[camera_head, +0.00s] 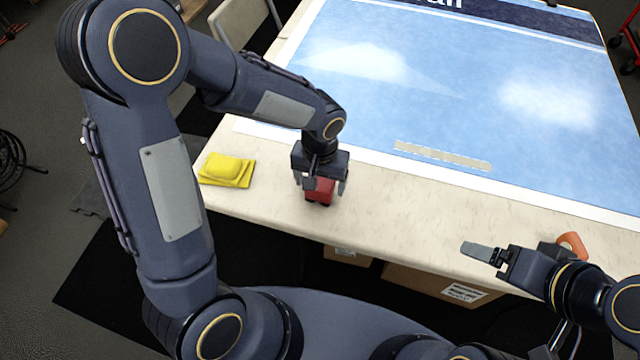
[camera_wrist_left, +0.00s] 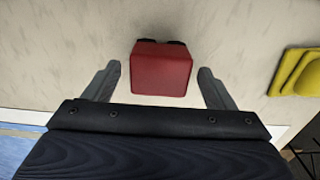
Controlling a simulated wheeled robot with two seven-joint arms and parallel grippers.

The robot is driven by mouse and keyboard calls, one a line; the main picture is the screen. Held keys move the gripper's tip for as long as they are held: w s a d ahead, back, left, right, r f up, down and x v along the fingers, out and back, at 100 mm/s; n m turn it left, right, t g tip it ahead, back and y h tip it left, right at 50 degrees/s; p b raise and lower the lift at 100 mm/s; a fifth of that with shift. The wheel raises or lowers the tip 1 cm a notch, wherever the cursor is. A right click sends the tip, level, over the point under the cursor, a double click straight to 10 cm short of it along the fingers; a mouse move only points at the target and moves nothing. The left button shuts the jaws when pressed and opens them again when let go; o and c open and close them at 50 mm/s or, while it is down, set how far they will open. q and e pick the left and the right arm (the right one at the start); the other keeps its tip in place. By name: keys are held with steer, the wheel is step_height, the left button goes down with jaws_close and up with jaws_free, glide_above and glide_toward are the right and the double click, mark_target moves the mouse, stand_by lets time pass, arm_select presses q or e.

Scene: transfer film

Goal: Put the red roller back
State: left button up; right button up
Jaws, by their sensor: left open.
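The red roller (camera_head: 319,190) is a small red block with dark parts at its far edge, standing on the cream table near its front edge. In the left wrist view the red roller (camera_wrist_left: 161,72) sits between the two fingers, with a gap on each side. My left gripper (camera_head: 322,186) is open above and around it, and its fingers (camera_wrist_left: 159,88) do not touch it. My right gripper (camera_head: 482,252) is at the lower right over the table's front edge; whether its fingers are apart is unclear.
A yellow cloth or sponge stack (camera_head: 228,169) lies left of the roller. An orange object (camera_head: 572,244) is partly hidden behind my right gripper. A large blue printed sheet (camera_head: 440,90) covers the back, with a pale strip (camera_head: 442,156) on it. Boxes (camera_head: 435,283) stand below the table.

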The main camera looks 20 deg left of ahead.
mark_target(320, 183)
arm_select(q)
step_height(320, 183, up, 10)
steer(key=s+a+r+n+t+h, duration=0.1)
steer(key=s+a, duration=0.3)
steer(key=s, duration=0.4)
steer(key=s+a+r+n+t+h, duration=0.1)
steer(key=s+a+r+t, duration=0.3)
steer(key=s, duration=0.4)
steer(key=shift+s+a+r+t+h+p, duration=0.15)
steer(key=shift+a+r+t+h+p, duration=0.2)
steer(key=shift+a+h, duration=0.4)
steer(key=shift+d, duration=0.15)
step_height(320, 183, up, 3)
steer(key=p, duration=0.3)
